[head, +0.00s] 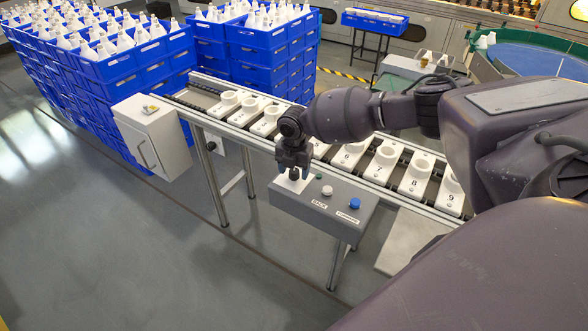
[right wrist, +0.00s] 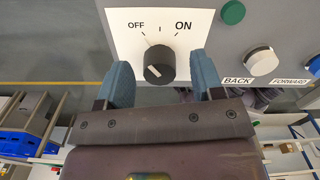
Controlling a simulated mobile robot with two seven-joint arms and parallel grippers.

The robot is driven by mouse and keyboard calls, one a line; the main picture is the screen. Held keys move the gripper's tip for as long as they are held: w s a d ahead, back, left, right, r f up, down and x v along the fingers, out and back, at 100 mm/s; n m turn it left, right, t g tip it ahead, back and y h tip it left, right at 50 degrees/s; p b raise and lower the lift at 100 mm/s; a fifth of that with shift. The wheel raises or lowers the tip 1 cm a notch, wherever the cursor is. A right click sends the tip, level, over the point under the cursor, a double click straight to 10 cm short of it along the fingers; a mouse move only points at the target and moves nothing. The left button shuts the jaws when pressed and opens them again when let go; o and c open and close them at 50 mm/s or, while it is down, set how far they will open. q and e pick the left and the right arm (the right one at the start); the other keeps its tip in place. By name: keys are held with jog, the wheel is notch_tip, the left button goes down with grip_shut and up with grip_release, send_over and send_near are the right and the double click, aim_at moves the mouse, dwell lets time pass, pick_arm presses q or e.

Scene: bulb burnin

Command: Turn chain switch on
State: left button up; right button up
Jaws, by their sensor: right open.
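The chain switch (right wrist: 159,65) is a round black knob on a white plate (right wrist: 120,22) marked OFF at upper left and ON at upper right in the right wrist view. A pale mark shows on the knob's lower left face; I cannot tell its setting for sure. My right gripper (right wrist: 161,80) is open, with one blue finger on each side of the knob and visible gaps to it. In the head view my right gripper (head: 293,160) points down over the left end of the grey control box (head: 300,208) and partly covers the knob. My left gripper is not in view.
A green button (right wrist: 232,12), a white BACK button (right wrist: 262,61) and a blue FORWARD button (head: 354,203) sit right of the switch. A conveyor (head: 376,190) with numbered white holders runs behind the box. A white cabinet (head: 155,135) and blue crates (head: 150,60) stand at left.

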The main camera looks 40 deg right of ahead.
jog(key=c, duration=0.9)
